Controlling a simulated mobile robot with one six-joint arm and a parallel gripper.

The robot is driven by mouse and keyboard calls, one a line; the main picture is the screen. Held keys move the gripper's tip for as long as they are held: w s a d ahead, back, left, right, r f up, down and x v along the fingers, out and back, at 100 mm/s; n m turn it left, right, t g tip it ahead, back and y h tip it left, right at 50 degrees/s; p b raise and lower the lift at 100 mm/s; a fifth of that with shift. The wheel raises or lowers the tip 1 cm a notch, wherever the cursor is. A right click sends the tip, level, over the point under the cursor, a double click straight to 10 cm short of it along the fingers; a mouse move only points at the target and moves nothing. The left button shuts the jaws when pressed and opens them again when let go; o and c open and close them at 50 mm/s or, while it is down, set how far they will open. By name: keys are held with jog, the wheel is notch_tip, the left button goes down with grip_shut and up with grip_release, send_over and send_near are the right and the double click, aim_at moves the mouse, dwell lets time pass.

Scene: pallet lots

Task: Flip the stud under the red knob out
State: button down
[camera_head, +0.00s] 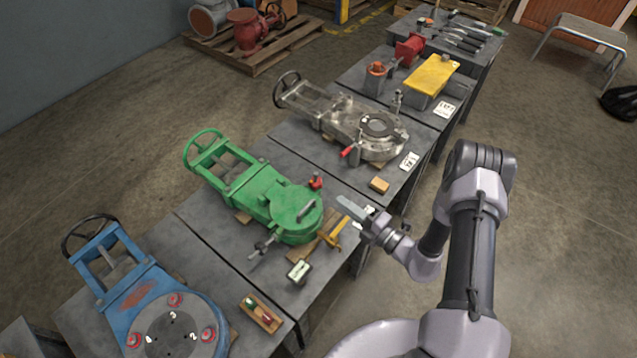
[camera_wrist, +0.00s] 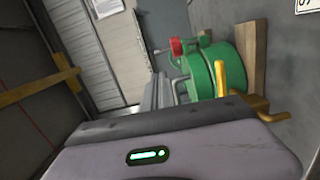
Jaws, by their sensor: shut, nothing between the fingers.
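The green valve (camera_head: 270,195) lies on a grey table, with a round cover at its near end. A red knob (camera_head: 316,181) sits at the cover's upper right edge. The red knob also shows in the wrist view (camera_wrist: 177,47), beside the green cover (camera_wrist: 222,68). A thin grey rod shows left of the knob there; the stud under the knob is too small to make out clearly. My gripper (camera_head: 343,201) is right of the cover, with its long grey fingers shut and empty. It is apart from the knob. The fingers also show in the wrist view (camera_wrist: 160,88).
A yellow-handled tool (camera_head: 335,236) and a wooden board lie right of the cover, below my gripper. A second clamp with a grey knob (camera_head: 262,246) is at the cover's lower left. A grey valve (camera_head: 345,120) and a blue valve (camera_head: 130,290) stand on neighbouring tables.

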aim_at(319, 184)
jog(key=b+x, duration=0.3)
jog(key=x, duration=0.6)
jog(key=shift+f, duration=0.1)
jog(key=shift+w+a, duration=0.35)
jog(key=shift+a, duration=0.05)
jog(key=shift+w+d+r, duration=0.1)
jog(key=shift+r, duration=0.1)
